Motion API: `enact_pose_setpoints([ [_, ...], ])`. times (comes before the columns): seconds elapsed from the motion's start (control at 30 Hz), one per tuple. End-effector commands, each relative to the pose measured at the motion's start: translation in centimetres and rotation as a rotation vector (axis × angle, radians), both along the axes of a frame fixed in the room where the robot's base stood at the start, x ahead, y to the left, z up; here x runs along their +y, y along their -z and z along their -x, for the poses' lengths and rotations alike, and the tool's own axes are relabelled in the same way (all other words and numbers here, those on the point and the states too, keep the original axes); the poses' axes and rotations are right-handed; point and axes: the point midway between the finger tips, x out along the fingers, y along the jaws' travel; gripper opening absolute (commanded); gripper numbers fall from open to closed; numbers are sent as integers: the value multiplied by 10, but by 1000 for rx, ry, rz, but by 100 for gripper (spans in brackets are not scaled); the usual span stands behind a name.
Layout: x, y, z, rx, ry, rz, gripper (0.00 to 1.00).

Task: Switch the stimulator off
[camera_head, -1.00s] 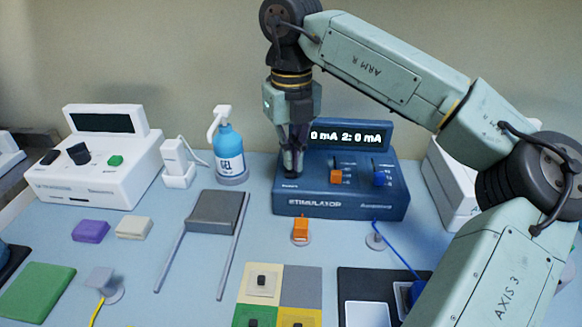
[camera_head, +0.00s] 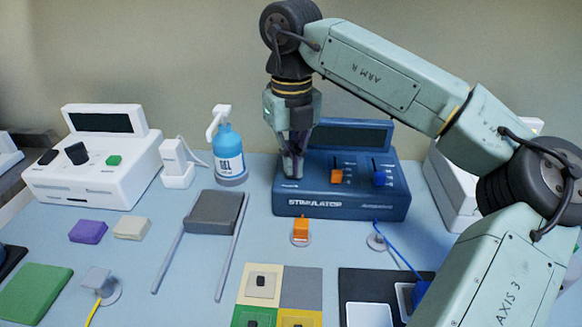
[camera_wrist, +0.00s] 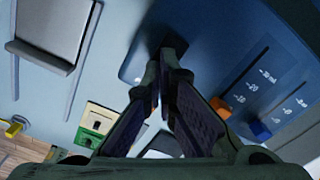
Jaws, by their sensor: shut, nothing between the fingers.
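The stimulator (camera_head: 340,202) is a dark blue box at the back of the table, with an orange slider (camera_head: 337,176) and a blue slider (camera_head: 380,178) on its top panel. Its display (camera_head: 352,134) is dark. My gripper (camera_head: 292,172) is shut and empty, pointing down at the left part of the panel. The wrist view shows its fingertips (camera_wrist: 168,62) together at a dark switch (camera_wrist: 160,40) on the panel, which they partly hide. I cannot tell whether they still touch it. The orange slider (camera_wrist: 220,106) and blue slider (camera_wrist: 261,131) stand to the right there.
A blue gel bottle (camera_head: 229,152) stands just left of the stimulator. A white device (camera_head: 95,165) is further left. An orange plug (camera_head: 301,230) and a blue cable (camera_head: 398,255) lie in front. Coloured pads and a black tray (camera_head: 355,283) are nearer.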

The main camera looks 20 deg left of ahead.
Motion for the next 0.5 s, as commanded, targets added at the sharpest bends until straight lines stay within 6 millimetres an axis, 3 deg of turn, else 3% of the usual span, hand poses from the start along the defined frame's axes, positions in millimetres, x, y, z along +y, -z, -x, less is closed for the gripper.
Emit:
enact_pose_setpoints([
  [0.27,0,1,0,1,0,1,0],
  [0.5,0,-17,0,0,0,1,0],
])
